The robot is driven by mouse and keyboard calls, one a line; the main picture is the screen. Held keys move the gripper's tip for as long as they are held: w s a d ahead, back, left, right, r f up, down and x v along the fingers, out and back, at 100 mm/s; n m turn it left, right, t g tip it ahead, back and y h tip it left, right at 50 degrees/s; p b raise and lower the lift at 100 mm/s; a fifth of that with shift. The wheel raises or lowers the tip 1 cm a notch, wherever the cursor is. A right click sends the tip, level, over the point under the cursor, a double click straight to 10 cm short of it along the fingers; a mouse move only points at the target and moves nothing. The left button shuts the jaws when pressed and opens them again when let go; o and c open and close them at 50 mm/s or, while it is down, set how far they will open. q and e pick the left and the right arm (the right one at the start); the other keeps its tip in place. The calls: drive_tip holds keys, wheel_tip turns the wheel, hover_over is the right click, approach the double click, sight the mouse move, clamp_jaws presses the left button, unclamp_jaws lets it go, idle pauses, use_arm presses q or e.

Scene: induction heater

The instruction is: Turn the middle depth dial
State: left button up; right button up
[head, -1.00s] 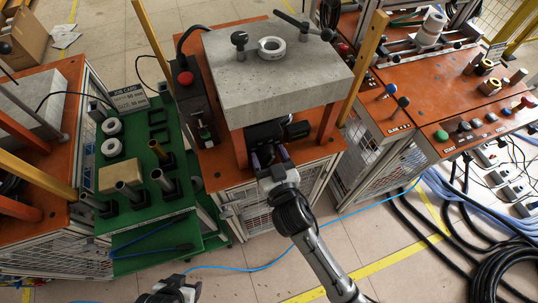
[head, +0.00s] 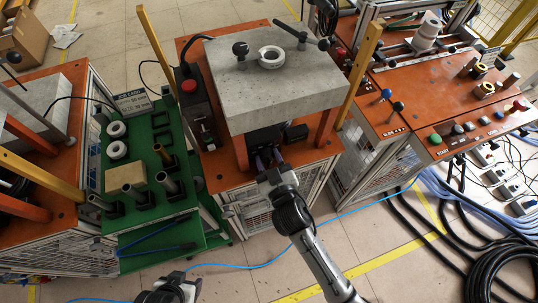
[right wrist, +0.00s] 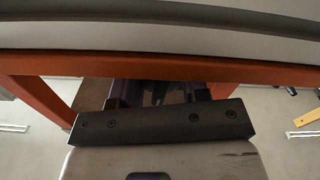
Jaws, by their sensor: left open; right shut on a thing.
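The middle station (head: 214,170) is an orange-topped bench with a grey slab (head: 285,95) raised on orange posts. My right gripper (head: 265,158) reaches in under the slab's front edge. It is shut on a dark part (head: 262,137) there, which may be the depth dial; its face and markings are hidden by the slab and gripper. In the right wrist view, the dark fingers (right wrist: 158,93) point in below an orange bar, and what they hold is not clear. My left gripper (head: 170,291) is open and empty at the bottom edge, above the floor.
A green table (head: 130,225) with white rings, a tan block and upright tubes stands close on the left. An orange panel (head: 410,150) with coloured knobs stands on the right. Cables lie on the floor at the right.

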drive_tip(key=o, duration=0.9)
drive_tip(key=shift+s, duration=0.1)
drive_tip(key=shift+p+v, duration=0.9)
drive_tip(key=shift+v, duration=5.95)
